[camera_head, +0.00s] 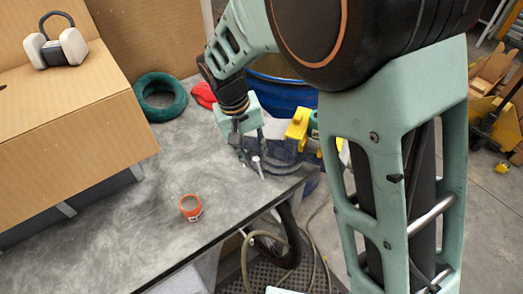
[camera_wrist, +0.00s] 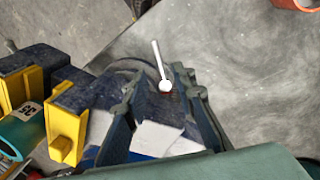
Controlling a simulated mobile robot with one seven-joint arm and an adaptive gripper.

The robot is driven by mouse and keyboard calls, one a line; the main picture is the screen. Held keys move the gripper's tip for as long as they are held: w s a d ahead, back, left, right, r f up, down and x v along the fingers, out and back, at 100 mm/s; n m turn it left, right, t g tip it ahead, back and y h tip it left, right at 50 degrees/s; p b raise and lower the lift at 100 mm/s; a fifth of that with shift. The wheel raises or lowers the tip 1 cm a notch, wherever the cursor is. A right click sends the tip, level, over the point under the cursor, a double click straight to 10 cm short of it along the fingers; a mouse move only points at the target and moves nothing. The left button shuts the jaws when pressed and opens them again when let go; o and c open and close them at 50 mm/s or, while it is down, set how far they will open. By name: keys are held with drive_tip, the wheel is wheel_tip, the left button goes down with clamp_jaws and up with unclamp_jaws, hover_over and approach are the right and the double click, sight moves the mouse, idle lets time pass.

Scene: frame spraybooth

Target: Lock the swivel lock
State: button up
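A small silver lever with a round pale end (camera_wrist: 160,64), which looks like the swivel lock, sits at the base of a dark blue vise (camera_wrist: 85,92) with yellow jaw faces. In the head view the lever (camera_head: 257,166) shows near the table corner, with the vise (camera_head: 299,124) behind it. My gripper (camera_head: 250,152) points down over the lever. In the wrist view my gripper (camera_wrist: 166,88) has its fingers apart, one on each side of the lever's round end. I cannot tell whether either finger touches it. The fingers partly hide the vise base.
An orange-rimmed cup (camera_head: 191,208) stands on the grey table (camera_head: 120,205). A green ring (camera_head: 160,112) and a red cloth (camera_head: 203,95) lie at the back. Cardboard boxes (camera_head: 75,140) with ear muffs (camera_head: 57,45) stand at left. A blue drum (camera_head: 283,93) is behind the vise.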

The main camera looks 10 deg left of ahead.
sight(260, 171)
drive_tip(key=f, duration=0.3)
drive_tip(key=d+f, duration=0.1)
drive_tip(key=f, duration=0.1)
drive_tip(key=shift+w+f, duration=0.25)
drive_tip(key=shift+w, duration=0.05)
clamp_jaws()
